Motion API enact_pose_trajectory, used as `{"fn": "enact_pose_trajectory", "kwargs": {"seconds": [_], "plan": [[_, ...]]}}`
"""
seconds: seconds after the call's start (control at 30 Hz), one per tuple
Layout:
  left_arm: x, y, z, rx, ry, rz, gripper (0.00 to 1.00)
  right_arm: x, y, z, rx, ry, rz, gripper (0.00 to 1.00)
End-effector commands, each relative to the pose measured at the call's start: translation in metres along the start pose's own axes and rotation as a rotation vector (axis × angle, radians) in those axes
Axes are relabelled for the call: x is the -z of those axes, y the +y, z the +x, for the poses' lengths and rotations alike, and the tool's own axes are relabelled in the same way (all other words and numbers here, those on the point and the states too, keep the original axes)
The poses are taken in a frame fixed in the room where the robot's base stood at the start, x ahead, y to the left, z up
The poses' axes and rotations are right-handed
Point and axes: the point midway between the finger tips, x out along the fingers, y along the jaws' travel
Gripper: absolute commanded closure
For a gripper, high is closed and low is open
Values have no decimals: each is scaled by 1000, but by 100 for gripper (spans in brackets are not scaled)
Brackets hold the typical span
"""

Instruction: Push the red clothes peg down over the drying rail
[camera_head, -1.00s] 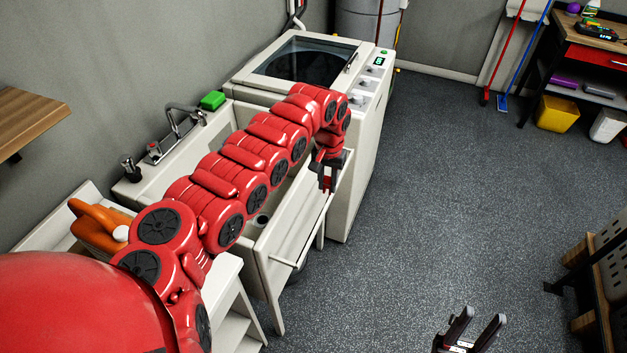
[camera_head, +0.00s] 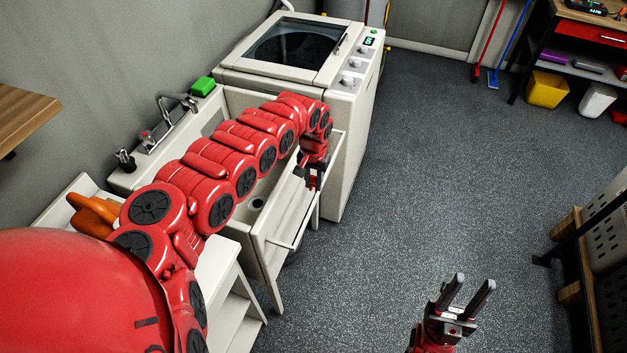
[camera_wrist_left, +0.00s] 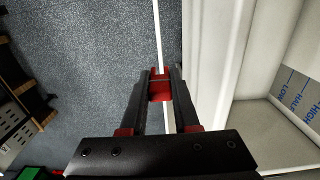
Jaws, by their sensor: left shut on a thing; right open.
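The red clothes peg (camera_wrist_left: 160,88) sits between the fingertips of my left gripper (camera_wrist_left: 160,80) in the left wrist view. My left gripper is shut on it. The drying rail (camera_wrist_left: 158,30) is a thin white rod; it runs straight beneath the peg in that view. I cannot tell whether the peg touches the rail. In the head view my left gripper (camera_head: 314,178) hangs pointing down at the rail (camera_head: 274,243) in front of the sink, and the peg is too small to make out. My right gripper (camera_head: 472,287) is open and empty over the floor.
The white sink (camera_head: 262,232) stands behind the rail, with a washing machine (camera_head: 345,150) beyond it. A green block (camera_head: 202,86) lies on the sink's back edge. A dark shelf rack (camera_head: 590,250) stands at the right. The floor between is clear.

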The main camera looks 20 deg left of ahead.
Motion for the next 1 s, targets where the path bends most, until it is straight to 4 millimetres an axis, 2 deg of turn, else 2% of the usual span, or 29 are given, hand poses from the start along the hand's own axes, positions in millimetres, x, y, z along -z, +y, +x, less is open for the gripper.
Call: {"fn": "enact_pose_trajectory", "kwargs": {"seconds": [1.0], "plan": [[-1, 0, 58, 1, -4, 2, 100, -6, -2, -37, 0, 0, 0, 58]]}}
